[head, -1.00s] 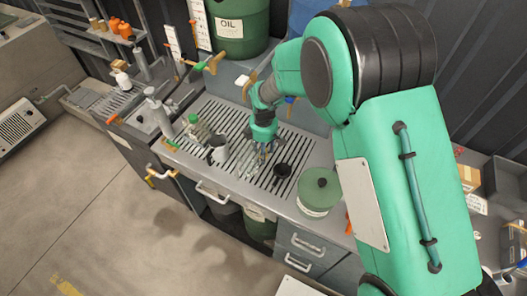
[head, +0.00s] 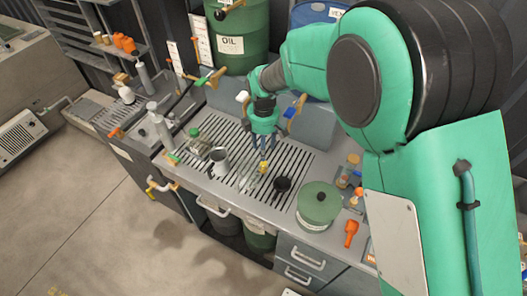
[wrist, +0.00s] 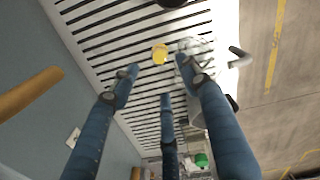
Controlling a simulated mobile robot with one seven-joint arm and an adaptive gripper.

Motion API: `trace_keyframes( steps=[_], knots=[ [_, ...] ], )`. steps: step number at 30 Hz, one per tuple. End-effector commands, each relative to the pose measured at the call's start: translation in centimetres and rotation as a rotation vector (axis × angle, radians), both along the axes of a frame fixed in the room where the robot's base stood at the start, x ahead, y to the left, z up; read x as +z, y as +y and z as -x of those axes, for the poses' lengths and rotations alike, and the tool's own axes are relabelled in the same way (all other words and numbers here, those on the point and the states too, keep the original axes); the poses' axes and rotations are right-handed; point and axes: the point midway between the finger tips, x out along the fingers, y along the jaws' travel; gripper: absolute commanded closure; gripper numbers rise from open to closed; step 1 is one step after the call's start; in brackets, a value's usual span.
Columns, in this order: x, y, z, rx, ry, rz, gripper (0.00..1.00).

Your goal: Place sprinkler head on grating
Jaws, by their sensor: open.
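A small yellow piece (head: 263,165), which seems to be the sprinkler head, rests on the slatted metal grating (head: 232,113). It also shows in the wrist view (wrist: 160,53), on the slats beyond my fingertips. A clear glass item (wrist: 196,46) lies close beside it. My gripper (head: 264,148) is above the grating, just over the yellow piece and apart from it. In the wrist view my gripper (wrist: 160,75) has its blue fingers spread, with nothing between them. The fine shape of the yellow piece is too small to tell.
A dark cup (head: 282,185), a metal mug (head: 219,160) and a green-capped bottle (head: 196,136) stand on the grating. A green lidded pot (head: 318,207) and an orange item (head: 351,231) are to the right. Brass taps (head: 215,76) rise at the back.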

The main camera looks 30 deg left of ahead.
Motion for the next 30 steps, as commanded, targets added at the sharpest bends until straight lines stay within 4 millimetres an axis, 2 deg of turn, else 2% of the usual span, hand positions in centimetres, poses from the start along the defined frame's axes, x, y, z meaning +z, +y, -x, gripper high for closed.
trace_keyframes(
  steps=[30],
  knots=[
    [0.94, -0.2, 0.01, -0.007, -0.001, 0.0, 0.54]
  ],
)
